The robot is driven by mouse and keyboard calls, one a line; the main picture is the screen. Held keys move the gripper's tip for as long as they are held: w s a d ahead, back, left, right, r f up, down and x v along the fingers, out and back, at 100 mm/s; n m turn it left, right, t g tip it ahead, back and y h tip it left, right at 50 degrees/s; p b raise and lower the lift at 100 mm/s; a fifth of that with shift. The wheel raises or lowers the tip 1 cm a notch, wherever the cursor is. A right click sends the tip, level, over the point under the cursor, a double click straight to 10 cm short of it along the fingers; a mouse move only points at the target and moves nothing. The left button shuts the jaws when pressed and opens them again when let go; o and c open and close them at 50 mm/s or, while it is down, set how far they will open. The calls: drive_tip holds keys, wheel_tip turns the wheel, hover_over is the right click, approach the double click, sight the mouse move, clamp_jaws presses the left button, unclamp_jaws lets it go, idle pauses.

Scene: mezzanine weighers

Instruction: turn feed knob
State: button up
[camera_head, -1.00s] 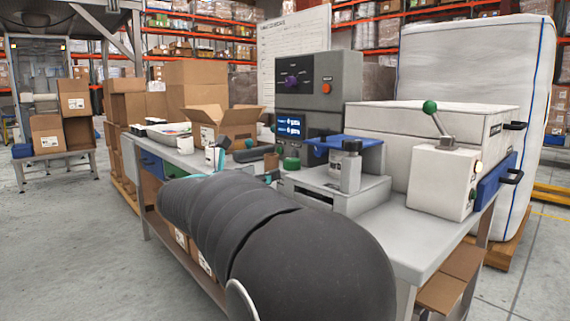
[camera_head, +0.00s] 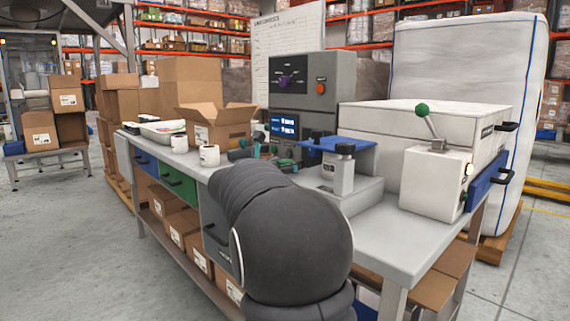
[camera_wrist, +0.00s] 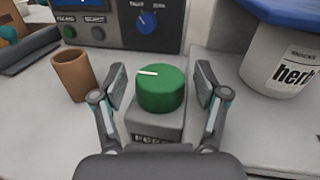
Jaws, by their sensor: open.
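The feed knob (camera_wrist: 162,90) is a green round knob with a white pointer line on top, on a small grey block with a partly hidden label. In the wrist view the line points left. My gripper (camera_wrist: 160,88) is open, with one finger on each side of the knob and gaps showing between. The fingers seem to be nearer the camera than the knob; contact is not visible. In the head view my dark arm covers the knob, and the gripper is mostly hidden behind it.
A brown cup (camera_wrist: 74,75) stands left of the left finger. A labelled white jar (camera_wrist: 287,62) stands at right under a blue plate (camera_head: 343,144). A grey control panel (camera_head: 312,92) rises behind. Two white mugs (camera_head: 209,156) and an open carton (camera_head: 216,125) are on the bench.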

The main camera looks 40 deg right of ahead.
drive_tip(key=c, duration=1.2)
drive_tip(key=shift+o, duration=0.2)
drive_tip(key=shift+w+f+m+g, duration=0.1)
drive_tip(key=shift+m+g, duration=0.3)
drive_tip(key=shift+g, duration=0.2)
drive_tip(key=shift+m+g+h+b, duration=0.3)
drive_tip(key=shift+m+g+b, duration=0.25)
drive_tip(key=shift+g, duration=0.45)
drive_tip(key=m+g, duration=0.1)
drive_tip(key=g, duration=0.1)
drive_tip(key=m+g, duration=0.2)
drive_tip(key=g, duration=0.1)
drive_tip(key=shift+w+m, duration=0.1)
drive_tip(key=shift+m, duration=0.15)
drive_tip(key=m+g+y, duration=0.1)
drive_tip(key=m+g, duration=0.1)
drive_tip(key=g, duration=0.1)
drive_tip(key=m+g+y+p, duration=0.1)
drive_tip(key=m+g+y, duration=0.1)
drive_tip(key=m+g, duration=0.1)
drive_tip(key=shift+g, duration=0.7)
drive_tip(key=shift+m+g+y, duration=0.4)
drive_tip(key=shift+g+y, duration=0.1)
drive_tip(key=shift+y, duration=0.1)
